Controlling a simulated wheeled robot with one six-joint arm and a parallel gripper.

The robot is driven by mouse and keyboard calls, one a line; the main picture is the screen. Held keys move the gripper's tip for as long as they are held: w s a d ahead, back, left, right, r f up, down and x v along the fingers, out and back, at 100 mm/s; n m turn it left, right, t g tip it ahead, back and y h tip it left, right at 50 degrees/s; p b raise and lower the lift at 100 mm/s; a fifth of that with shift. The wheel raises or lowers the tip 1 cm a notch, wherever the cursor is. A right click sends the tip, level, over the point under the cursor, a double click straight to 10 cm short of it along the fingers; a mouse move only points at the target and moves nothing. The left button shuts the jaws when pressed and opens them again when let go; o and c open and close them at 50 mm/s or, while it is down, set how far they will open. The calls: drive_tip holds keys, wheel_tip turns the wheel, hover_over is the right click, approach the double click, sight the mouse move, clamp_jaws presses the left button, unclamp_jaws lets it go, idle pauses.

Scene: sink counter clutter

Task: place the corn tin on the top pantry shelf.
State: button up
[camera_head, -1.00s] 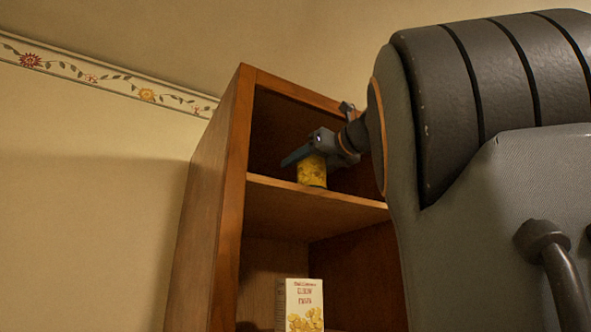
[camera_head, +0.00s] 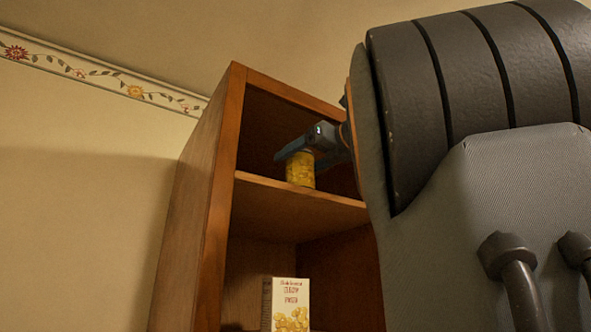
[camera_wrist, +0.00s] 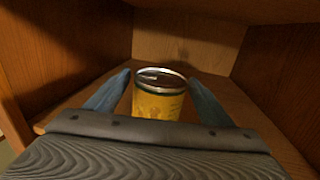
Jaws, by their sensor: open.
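The yellow corn tin (camera_head: 301,170) stands upright on the top shelf (camera_head: 270,190) of the wooden pantry, near its front edge. In the wrist view the tin (camera_wrist: 158,104) shows its silver rim and yellow label, between the two blue-grey fingers. My gripper (camera_wrist: 160,92) is open around the tin, with a gap visible at each side. In the head view my gripper (camera_head: 293,153) is at the tin's upper part; my arm hides the right side of the shelf.
The pantry's left side wall (camera_head: 200,190) and top edge (camera_head: 290,92) frame the shelf. A white and yellow box (camera_head: 290,305) stands in the compartment below. The shelf behind the tin is clear.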

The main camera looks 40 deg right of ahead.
drive_tip(key=s, duration=0.2)
drive_tip(key=s+b, duration=0.1)
drive_tip(key=s, duration=0.2)
drive_tip(key=s+d+b, duration=0.1)
drive_tip(key=s, duration=0.2)
drive_tip(key=shift+s, duration=0.2)
drive_tip(key=shift+s+a, duration=0.1)
idle(0.3)
